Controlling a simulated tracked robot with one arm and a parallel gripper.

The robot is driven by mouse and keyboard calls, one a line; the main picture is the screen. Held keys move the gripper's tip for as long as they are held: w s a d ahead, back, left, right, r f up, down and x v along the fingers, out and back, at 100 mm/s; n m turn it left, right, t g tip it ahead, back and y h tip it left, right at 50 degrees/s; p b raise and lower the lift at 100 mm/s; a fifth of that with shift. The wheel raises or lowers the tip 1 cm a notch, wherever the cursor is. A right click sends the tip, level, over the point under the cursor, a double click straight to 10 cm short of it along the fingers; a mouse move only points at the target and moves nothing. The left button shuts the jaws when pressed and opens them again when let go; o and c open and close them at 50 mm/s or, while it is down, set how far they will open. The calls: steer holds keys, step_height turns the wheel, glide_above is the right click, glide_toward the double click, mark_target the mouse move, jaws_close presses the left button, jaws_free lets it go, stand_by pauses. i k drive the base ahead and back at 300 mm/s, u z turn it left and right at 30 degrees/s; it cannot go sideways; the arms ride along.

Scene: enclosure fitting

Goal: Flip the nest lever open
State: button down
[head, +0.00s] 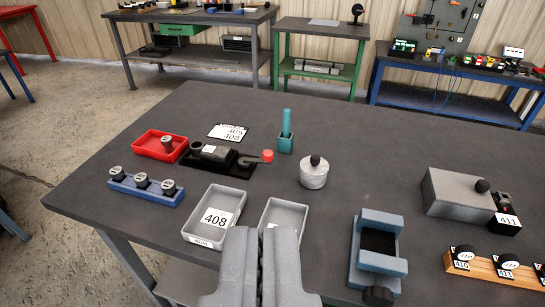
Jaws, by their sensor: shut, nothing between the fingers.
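A black nest fixture (217,160) with a grey rounded part on it sits on the dark table, left of centre. Its lever (250,160) runs out to the right and ends in a red knob (267,156). The lever appears to lie low, close to the table; its exact angle is hard to tell. My gripper (260,230) is at the bottom centre, shut and empty. It is nearer the camera than the nest and covers part of a grey tray.
A grey tray marked 408 (195,228) and another grey tray (284,214) lie between nest and gripper. A teal holder (286,143) and a round grey weight (313,177) stand to the knob's right. A red tray (148,147) and blue rack (125,186) are left. A blue fixture (376,262) is right.

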mark_target(267, 154)
steer(key=z, duration=0.05)
steer(key=i, duration=1)
steer(key=u, duration=0.05)
